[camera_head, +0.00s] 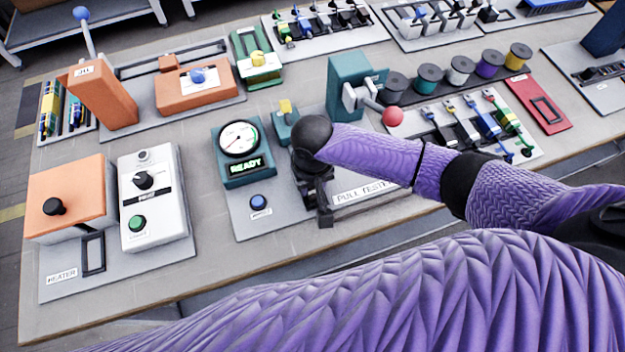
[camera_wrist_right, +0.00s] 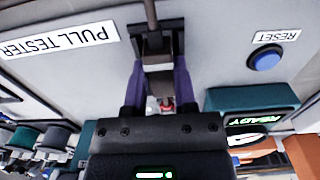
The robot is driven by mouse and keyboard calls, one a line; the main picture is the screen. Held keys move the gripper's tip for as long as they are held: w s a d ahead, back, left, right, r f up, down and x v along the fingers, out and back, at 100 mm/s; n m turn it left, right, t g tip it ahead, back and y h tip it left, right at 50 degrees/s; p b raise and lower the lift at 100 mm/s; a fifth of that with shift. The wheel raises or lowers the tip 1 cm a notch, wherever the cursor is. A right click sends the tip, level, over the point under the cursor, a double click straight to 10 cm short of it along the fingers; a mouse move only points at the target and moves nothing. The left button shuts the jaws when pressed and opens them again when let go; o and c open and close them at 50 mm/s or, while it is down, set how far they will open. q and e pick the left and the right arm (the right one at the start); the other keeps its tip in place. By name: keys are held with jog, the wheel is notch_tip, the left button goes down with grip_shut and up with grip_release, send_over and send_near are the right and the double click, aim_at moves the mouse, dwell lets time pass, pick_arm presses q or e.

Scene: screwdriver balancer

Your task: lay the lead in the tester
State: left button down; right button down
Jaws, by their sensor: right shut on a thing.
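The pull tester is a grey plate (camera_head: 245,218) with a teal gauge box (camera_head: 243,165) whose display reads READY. A teal post (camera_head: 347,78) with a red-knobbed lever (camera_head: 393,117) and a small teal clamp with a yellow top (camera_head: 285,115) stand at its back. My right gripper (camera_head: 322,205) is low over the plate, between gauge and label. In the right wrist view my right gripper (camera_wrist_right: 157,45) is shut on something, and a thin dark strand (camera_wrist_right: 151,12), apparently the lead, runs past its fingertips. Most of the held thing is hidden. My left gripper is not in view.
A blue reset button (camera_head: 259,202) is left of my right gripper. The white control box (camera_head: 155,195) and orange heater (camera_head: 72,197) stand at left. Spools (camera_head: 460,70) and a rack of coloured leads (camera_head: 484,122) are at back right. My purple arm crosses the front.

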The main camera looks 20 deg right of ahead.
jog(key=shift+c, duration=1.7)
grip_release()
notch_tip(320, 180, up, 9)
jog(key=p, duration=0.4)
jog(key=shift+r, duration=0.5)
